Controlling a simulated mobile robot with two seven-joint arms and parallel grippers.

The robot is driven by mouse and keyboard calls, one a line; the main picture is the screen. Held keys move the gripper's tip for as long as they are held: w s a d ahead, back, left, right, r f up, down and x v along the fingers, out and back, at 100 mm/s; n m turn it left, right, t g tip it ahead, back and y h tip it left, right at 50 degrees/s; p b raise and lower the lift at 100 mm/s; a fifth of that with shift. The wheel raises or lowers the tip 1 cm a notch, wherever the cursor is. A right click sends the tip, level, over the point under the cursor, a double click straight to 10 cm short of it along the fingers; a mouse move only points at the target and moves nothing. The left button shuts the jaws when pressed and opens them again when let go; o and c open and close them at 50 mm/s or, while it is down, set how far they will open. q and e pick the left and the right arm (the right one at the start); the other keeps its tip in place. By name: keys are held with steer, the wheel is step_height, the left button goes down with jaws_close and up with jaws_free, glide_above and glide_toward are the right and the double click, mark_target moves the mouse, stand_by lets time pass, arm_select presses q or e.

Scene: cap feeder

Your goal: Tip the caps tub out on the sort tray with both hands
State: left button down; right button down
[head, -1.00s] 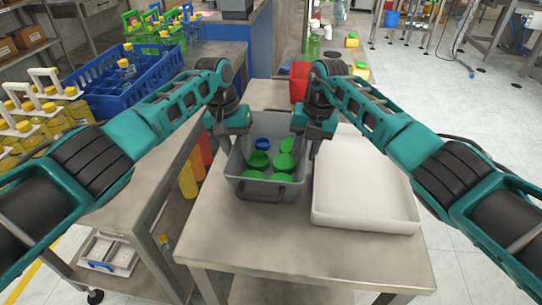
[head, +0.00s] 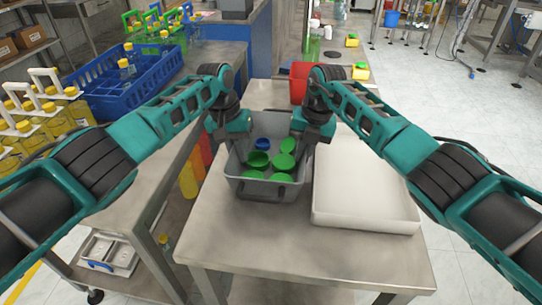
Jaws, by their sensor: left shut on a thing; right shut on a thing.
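The caps tub is a grey box (head: 250,189) on the metal table, with several green caps (head: 281,162) and a blue cap (head: 263,144) inside. My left gripper (head: 232,140) is shut on the tub's left side near the far end. My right gripper (head: 301,140) is shut on its right side near the far end. The fingertips are partly hidden by the gripper bodies. The sort tray (head: 366,222) is white, shallow and empty, just right of the tub. The tub is upright and looks level; I cannot tell whether it touches the table.
A red container (head: 299,80) stands behind the tub. A blue crate (head: 104,104) and bottles with yellow caps (head: 75,112) are on the bench at left. The front of the metal table (head: 310,255) is clear.

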stand_by(0.4)
